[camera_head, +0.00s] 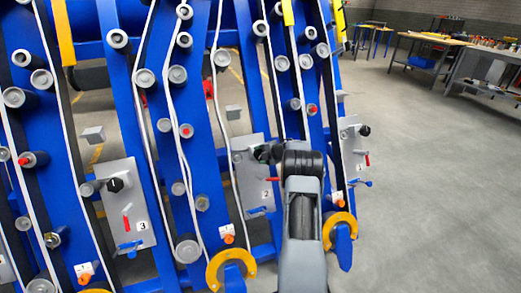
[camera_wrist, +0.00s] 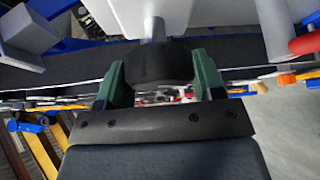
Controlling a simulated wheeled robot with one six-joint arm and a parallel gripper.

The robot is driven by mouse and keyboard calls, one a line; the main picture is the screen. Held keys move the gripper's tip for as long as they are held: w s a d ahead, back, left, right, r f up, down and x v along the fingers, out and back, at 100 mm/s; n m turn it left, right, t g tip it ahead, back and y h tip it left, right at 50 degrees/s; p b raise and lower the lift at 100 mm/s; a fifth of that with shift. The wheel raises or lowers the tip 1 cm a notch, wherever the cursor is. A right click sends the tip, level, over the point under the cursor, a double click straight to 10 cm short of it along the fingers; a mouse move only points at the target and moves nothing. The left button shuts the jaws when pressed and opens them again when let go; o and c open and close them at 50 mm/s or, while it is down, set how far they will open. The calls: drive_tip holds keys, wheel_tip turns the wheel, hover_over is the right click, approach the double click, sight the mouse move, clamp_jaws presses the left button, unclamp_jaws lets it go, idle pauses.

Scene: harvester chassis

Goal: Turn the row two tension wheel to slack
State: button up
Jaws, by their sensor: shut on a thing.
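The row two panel (camera_head: 256,190) is a grey plate marked 2 on the blue frame, mostly in clear view left of my arm. My gripper (camera_head: 268,153) is at the upper right part of this plate. In the wrist view, the black tension wheel (camera_wrist: 163,66) on its grey shaft sits between the two green fingers of my gripper (camera_wrist: 161,78), which are shut on it. In the head view the wheel is largely hidden by my gripper. I cannot read its turn position.
A red handle (camera_wrist: 304,43) lies right of the wheel in the wrist view. Panel 3 (camera_head: 125,205) is to the left, with its own black knob (camera_head: 115,184). Panel 1 (camera_head: 352,150) is to the right. Open floor (camera_head: 430,200) and workbenches (camera_head: 425,40) lie further right.

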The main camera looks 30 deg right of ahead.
drive_tip(key=shift+r+n+g+h+p, duration=0.15)
drive_tip(key=shift+n+g+p, duration=0.2)
drive_tip(key=shift+n+p, duration=0.35)
drive_tip(key=shift+n+g+h+p, duration=0.15)
drive_tip(key=shift+n+g+p, duration=0.2)
drive_tip(key=shift+n+p, duration=0.35)
drive_tip(key=o, duration=0.9)
drive_tip(key=p+v, duration=0.1)
drive_tip(key=v, duration=1.2)
drive_tip(key=shift+s+r, duration=0.15)
drive_tip(key=shift+r, duration=0.15)
drive_tip(key=shift+d, duration=0.1)
